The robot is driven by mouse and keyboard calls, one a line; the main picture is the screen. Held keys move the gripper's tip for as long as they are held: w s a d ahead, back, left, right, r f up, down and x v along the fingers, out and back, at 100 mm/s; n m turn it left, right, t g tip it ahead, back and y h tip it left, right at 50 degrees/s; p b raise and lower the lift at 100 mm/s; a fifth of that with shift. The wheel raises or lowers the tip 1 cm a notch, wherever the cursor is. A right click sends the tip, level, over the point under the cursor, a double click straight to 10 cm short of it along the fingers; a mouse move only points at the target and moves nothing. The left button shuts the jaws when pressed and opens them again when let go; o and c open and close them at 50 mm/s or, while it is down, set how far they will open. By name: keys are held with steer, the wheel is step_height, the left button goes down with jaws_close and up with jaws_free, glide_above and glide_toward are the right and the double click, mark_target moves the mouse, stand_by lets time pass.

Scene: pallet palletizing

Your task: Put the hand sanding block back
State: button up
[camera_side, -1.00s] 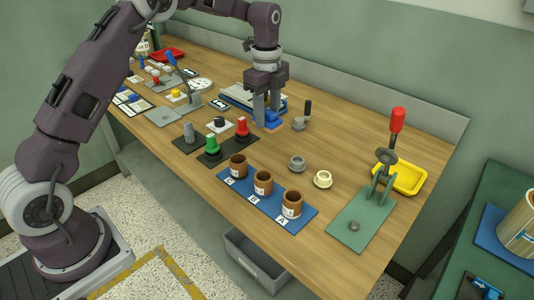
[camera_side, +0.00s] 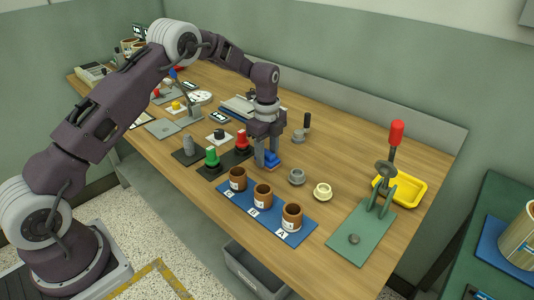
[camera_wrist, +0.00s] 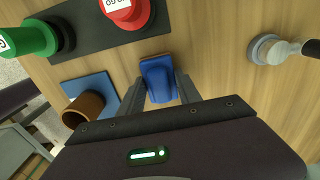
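The hand sanding block appears to be the small blue block (camera_side: 271,157). It also shows in the wrist view (camera_wrist: 158,80), between the two finger ends. My gripper (camera_side: 267,162) points down over the wooden table, with its fingers close against both sides of the block, and appears shut on it. The block is behind the row of brown cups and right of the red button. I cannot tell whether the block touches the table.
Brown cups (camera_side: 263,196) stand on a blue mat (camera_side: 250,208) in front. Green (camera_side: 212,157) and red (camera_side: 242,140) buttons are left of my gripper. A grey ring-shaped part (camera_side: 297,177) is to the right. A green toggle-clamp plate (camera_side: 350,235) and yellow tray (camera_side: 412,188) are further right.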

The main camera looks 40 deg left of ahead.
mark_target(267, 152)
steer(key=o, duration=0.4)
steer(key=shift+r, duration=0.1)
steer(key=s+d+r+n+t, duration=0.1)
steer(key=s+r+n, duration=0.15)
steer(key=r, duration=0.85)
steer(key=s+d+r+n, duration=0.1)
steer(key=s+r, duration=0.2)
steer(key=r, duration=0.7)
steer(key=s+d+r+n+t, duration=0.25)
steer(key=s+r+n, duration=0.35)
steer(key=s, duration=0.6)
steer(key=s+d+f+n+t, duration=0.2)
steer(key=s+n, duration=0.6)
steer(key=s, duration=1.1)
steer(key=shift+s+d+f, duration=0.2)
steer(key=shift+d+f, duration=0.15)
steer(key=shift+f, duration=0.25)
steer(key=shift+n, duration=0.25)
